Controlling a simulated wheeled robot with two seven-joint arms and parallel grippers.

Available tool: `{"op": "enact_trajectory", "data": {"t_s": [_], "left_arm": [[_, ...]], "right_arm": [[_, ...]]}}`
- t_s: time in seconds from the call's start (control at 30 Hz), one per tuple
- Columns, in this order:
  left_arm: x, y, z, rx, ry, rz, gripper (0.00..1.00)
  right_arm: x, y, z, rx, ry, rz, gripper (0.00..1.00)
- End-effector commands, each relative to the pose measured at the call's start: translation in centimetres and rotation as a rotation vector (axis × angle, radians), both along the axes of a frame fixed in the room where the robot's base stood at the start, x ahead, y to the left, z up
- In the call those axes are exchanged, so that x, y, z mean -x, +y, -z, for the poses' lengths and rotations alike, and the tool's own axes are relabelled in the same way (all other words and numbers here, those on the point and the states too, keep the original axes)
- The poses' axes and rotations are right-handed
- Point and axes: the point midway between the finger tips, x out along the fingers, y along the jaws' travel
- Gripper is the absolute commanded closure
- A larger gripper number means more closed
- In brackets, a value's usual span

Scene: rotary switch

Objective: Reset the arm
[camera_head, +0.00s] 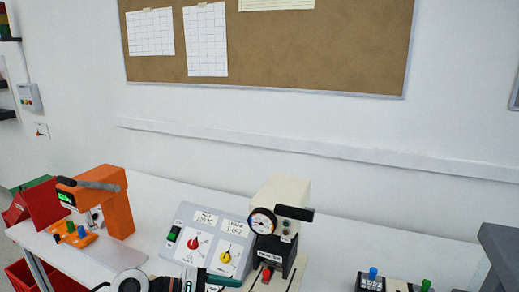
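A grey sloped control panel (180,247) stands on the white table, with a red rotary knob (193,243), a yellow rotary knob (225,257) and a green rocker switch (174,233). Labels sit above the knobs, too small to read surely. What looks like my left gripper (205,282) comes in at the bottom edge, in front of the panel's lower edge. Its fingers are mostly cut off, so I cannot tell whether they are open or touching anything. My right gripper is not in view.
An orange machine (118,208) with a dark lever stands left of the panel. A cream press (281,194) with a round gauge (262,221) and black handle stands close on its right. Table between is clear.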

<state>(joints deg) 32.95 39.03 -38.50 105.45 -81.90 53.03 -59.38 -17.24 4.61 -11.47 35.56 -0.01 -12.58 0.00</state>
Motion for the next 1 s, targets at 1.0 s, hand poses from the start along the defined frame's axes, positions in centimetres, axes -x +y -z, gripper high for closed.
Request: {"op": "enact_trajectory", "data": {"t_s": [1.0], "left_arm": [[14.9,15.3,14.8,-1.621,-1.345,1.409,0.25]], "right_arm": [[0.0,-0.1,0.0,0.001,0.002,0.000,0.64]]}}
